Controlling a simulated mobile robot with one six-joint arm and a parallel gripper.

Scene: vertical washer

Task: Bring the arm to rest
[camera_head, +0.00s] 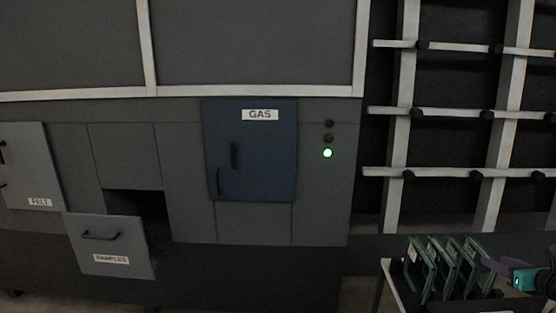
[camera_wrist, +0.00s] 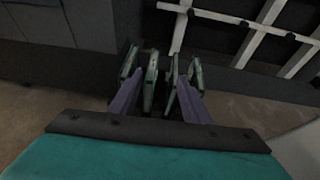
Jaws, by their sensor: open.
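My gripper (camera_head: 490,264), with a teal body and purple fingers, is at the lower right edge of the head view, beside a small rack (camera_head: 393,277) of upright green-edged plates (camera_head: 447,266). In the wrist view my gripper (camera_wrist: 158,90) is open. Its two purple fingers point toward the plates (camera_wrist: 151,80), and some plates show between them. I cannot tell whether the fingers touch any plate. Most of my arm is outside the head view.
A grey cabinet has a shut blue GAS door (camera_head: 250,165), a lit green lamp (camera_head: 327,153) and a pulled-out SAMPLES drawer (camera_head: 110,245). A FELT-like labelled panel (camera_head: 28,165) is at left. A pale lattice frame (camera_head: 480,115) stands behind the rack.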

